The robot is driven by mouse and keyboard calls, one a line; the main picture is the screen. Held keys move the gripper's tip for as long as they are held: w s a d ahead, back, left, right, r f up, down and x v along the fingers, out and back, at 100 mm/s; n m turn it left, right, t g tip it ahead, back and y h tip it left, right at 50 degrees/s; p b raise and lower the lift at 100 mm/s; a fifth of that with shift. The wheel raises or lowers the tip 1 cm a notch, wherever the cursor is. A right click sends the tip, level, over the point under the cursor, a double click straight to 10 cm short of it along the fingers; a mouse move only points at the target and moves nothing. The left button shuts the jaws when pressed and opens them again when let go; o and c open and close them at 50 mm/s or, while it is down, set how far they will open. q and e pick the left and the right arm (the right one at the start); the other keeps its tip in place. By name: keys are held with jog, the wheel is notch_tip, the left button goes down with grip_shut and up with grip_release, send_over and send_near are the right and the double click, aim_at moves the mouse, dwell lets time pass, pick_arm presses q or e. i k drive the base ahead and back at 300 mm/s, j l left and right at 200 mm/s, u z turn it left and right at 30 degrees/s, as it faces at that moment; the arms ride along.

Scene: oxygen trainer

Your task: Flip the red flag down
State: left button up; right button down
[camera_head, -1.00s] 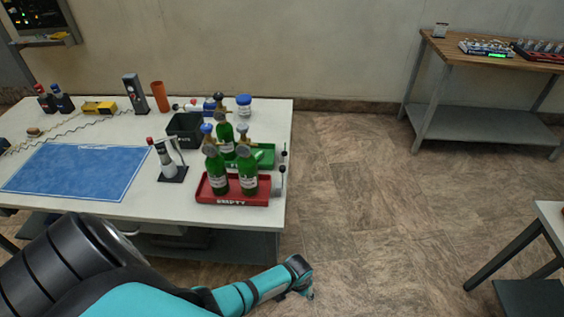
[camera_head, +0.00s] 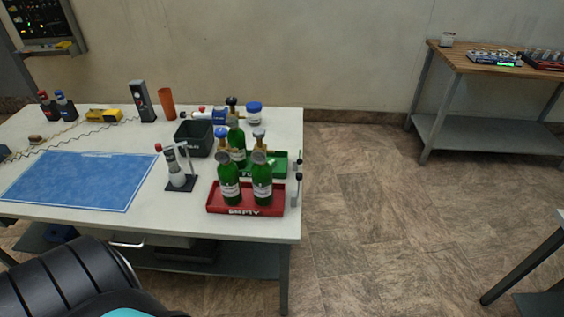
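A red tray (camera_head: 245,212) marked EMPTY stands at the table's front right corner with two green bottles (camera_head: 262,184) in it. Behind it a green tray (camera_head: 280,160) holds a third green bottle (camera_head: 237,146). Two small grey upright parts with dark tops, a rear one (camera_head: 299,165) and a front one (camera_head: 294,194), are at the table's right edge beside the trays. They are too small for me to tell whether either carries a flag, and I make out no clear red flag. Neither of my grippers shows; only part of my arm shows at bottom left.
The white table (camera_head: 190,222) also bears a blue mat (camera_head: 82,180), a small stand with a grey cylinder (camera_head: 178,174), a black bin (camera_head: 193,140) and an orange cylinder (camera_head: 167,103). Open floor (camera_head: 390,235) lies right of it. A wooden-topped bench (camera_head: 465,62) stands at the back right.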

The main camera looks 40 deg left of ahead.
aim_at(298, 176)
jog(key=k+j+u, duration=0.2)
jog(key=j, duration=0.8)
jog(key=j+u, duration=0.2)
jog(key=j, duration=0.85)
